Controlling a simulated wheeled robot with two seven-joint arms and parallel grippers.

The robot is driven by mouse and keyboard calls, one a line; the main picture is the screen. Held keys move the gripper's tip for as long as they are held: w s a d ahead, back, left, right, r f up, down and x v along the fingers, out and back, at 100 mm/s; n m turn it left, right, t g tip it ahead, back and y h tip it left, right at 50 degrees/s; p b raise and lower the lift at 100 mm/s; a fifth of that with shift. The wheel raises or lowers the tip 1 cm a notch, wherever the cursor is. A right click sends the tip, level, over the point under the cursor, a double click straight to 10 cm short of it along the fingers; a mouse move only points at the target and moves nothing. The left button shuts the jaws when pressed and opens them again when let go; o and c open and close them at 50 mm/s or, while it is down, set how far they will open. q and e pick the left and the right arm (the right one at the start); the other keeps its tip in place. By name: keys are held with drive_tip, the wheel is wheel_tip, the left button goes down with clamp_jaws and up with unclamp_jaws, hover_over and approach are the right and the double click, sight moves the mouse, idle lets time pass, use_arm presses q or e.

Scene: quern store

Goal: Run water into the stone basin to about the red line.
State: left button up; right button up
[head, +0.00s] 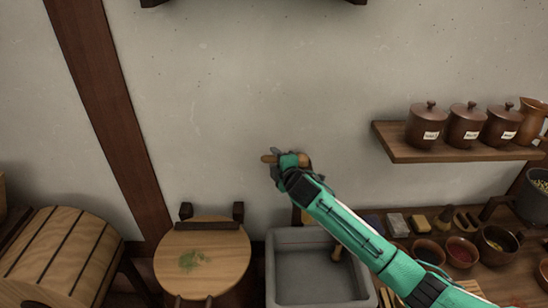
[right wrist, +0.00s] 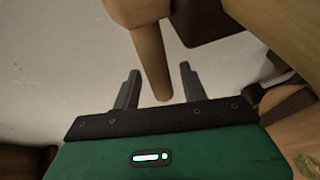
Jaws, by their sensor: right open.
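The grey stone basin (head: 272,268) stands below the wall at bottom centre of the head view, cut by the lower edge. Its inside looks plain grey; I make out no red line and no stream of water. A wooden tap handle (head: 267,158) sticks out above the basin, partly behind my right gripper (head: 284,162). In the right wrist view the tapered wooden handle (right wrist: 150,45) lies between the two open fingers of my right gripper (right wrist: 160,68), with gaps to both. A wooden post (head: 296,216) shows below the gripper. My left gripper is out of view.
A round wooden lid or table (head: 225,262) with green bits stands left of the basin, and a slatted barrel (head: 60,255) further left. Several bowls (head: 461,251) crowd the counter at right, under a shelf (head: 395,148) with lidded jars.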

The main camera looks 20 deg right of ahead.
drive_tip(key=shift+w+a, duration=0.1)
drive_tip(key=shift+w, duration=0.45)
clamp_jaws()
drive_tip(key=shift+s+r+n+y+p, duration=0.2)
drive_tip(key=shift+s+n+y+p, duration=0.4)
drive_tip(key=shift+p, duration=0.45)
drive_tip(key=shift+s+a+n+g+y+p, duration=0.1)
drive_tip(key=shift+s+n+g+y+p, duration=0.2)
drive_tip(key=shift+n+y+p, duration=0.5)
drive_tip(key=shift+s+a+f+y, duration=0.1)
drive_tip(key=shift+s+f+y, duration=0.2)
drive_tip(key=shift+y, duration=0.3)
drive_tip(key=shift+s, duration=0.1)
